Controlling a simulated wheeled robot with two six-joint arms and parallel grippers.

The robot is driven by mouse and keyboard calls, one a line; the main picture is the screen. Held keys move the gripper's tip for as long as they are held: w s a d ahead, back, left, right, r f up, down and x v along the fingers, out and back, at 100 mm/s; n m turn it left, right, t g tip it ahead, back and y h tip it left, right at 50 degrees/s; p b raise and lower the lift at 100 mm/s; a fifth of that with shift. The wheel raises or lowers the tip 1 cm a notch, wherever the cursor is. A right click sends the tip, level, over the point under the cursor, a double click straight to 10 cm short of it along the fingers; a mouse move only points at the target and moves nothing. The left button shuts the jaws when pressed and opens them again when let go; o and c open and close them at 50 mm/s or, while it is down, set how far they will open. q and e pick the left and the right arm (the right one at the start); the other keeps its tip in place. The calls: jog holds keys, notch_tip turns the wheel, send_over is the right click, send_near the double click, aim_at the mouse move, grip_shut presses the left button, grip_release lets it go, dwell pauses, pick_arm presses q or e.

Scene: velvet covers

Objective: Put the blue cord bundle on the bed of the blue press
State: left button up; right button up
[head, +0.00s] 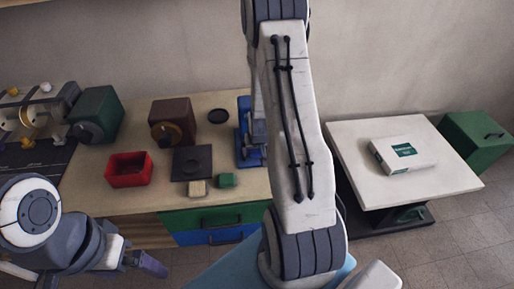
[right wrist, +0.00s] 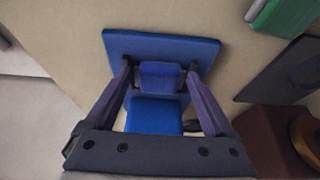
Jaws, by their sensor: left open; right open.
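The blue press (head: 243,145) stands at the right end of the wooden counter, partly hidden behind my right arm. In the right wrist view its flat blue base (right wrist: 125,45) lies below my right gripper (right wrist: 158,68). That gripper is open, its fingers on either side of a small blue block-like shape (right wrist: 160,76). I cannot tell whether this shape is the cord bundle or part of the press. A brighter blue block (right wrist: 153,116) shows nearer the palm. No cord bundle can be made out clearly elsewhere. My left gripper (head: 152,265) is open and empty, low in front of the counter.
On the counter (head: 90,190) are a red bin (head: 128,169), a dark plate (head: 192,163), a brown box (head: 172,122), a green machine (head: 96,115) and small tan (head: 197,188) and green (head: 226,180) blocks. A white table (head: 440,180) with a carton (head: 402,153) stands right.

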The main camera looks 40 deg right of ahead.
jog(key=shift+r+p, duration=0.3)
jog(key=shift+r, duration=0.05)
jog(key=p+v, duration=0.2)
jog(key=v, duration=1)
jog(key=shift+r, duration=0.2)
jog(key=shift+w+f, duration=0.1)
